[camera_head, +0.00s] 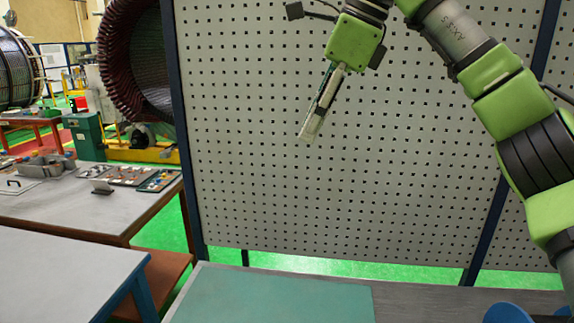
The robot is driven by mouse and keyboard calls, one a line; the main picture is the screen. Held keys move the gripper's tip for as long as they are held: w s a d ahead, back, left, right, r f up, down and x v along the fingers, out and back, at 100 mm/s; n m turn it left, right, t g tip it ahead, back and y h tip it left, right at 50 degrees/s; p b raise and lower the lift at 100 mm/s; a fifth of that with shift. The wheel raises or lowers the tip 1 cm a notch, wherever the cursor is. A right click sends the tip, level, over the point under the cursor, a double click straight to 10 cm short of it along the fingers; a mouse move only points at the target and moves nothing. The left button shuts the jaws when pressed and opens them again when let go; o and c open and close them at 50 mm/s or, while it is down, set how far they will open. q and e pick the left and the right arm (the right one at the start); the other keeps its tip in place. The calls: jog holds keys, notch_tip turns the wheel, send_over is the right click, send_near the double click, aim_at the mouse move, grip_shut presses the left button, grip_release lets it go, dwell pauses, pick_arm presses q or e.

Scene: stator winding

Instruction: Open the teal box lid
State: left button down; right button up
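A flat teal surface (270,299) lies at the bottom middle of the head view, on a grey bench. It may be the top of the teal box; its near part is cut off by the frame edge, and I cannot tell whether it is a lid. My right gripper (308,134) hangs from the green arm at the upper right, well above the teal surface and in front of the pegboard. Its fingers are seen edge-on and overlap, so its opening is unclear. Nothing shows held in it. My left gripper is not in view.
A perforated panel (260,190) stands behind the bench. The grey bench top (440,303) shows right of the teal surface. Blue curved parts (508,312) sit at the bottom right. A table with trays (130,175) and a pale tabletop (60,280) are at left.

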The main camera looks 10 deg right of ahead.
jog(key=p+x, duration=0.3)
jog(key=x, duration=1)
jog(key=shift+a+f, duration=0.15)
jog(key=shift+f, duration=0.05)
jog(key=shift+s, duration=0.1)
grip_shut()
